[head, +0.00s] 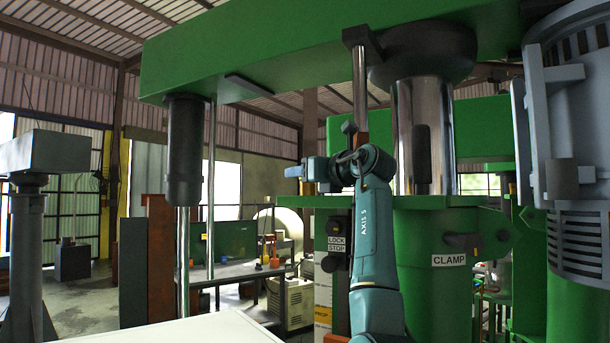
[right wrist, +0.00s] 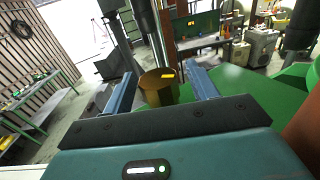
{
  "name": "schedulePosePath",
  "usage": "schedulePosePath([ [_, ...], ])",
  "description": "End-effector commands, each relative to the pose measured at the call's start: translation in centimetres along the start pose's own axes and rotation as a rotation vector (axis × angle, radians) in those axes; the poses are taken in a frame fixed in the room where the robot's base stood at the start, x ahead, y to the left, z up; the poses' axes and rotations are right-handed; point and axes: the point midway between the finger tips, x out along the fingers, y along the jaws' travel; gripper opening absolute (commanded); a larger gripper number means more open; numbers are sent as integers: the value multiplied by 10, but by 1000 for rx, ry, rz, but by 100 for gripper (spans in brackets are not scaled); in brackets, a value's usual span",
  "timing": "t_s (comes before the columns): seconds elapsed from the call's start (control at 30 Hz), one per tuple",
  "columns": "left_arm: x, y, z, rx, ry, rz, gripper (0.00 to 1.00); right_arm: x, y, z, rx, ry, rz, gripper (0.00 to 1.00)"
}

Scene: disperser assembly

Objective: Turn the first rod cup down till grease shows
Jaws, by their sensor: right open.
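A brass-coloured round cup (right wrist: 157,92) shows in the right wrist view, with a small bright yellow patch on its top. I cannot tell whether the patch is grease or a marking. My right gripper (right wrist: 162,76) is open, with one blue finger on each side of the cup and visible gaps between. In the head view my right gripper (head: 308,172) is small and partly hidden by my teal arm. Polished rods (right wrist: 150,45) rise behind the cup in the wrist view. My left gripper is not in view.
The green machine has a large overhead beam (head: 300,50) and a thick chrome column (head: 424,130) close to my right arm. A green body labelled CLAMP (head: 430,285) stands right of the arm. A grey motor (head: 580,130) is at far right. A workbench (head: 235,270) stands behind.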

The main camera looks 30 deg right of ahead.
Motion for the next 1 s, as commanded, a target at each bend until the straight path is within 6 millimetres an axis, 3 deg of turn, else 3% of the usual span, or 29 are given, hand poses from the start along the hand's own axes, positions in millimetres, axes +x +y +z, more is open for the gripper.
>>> schedulePosePath([
  [0.27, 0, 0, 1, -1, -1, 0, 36, 0, 0, 0, 0, -1, 0, 58],
  [0.8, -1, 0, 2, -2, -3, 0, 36, 0, 0, 0, 0, 0, 0, 14],
  [1.0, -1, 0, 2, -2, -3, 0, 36, 0, -1, 0, -1, 0, -10, 14],
])
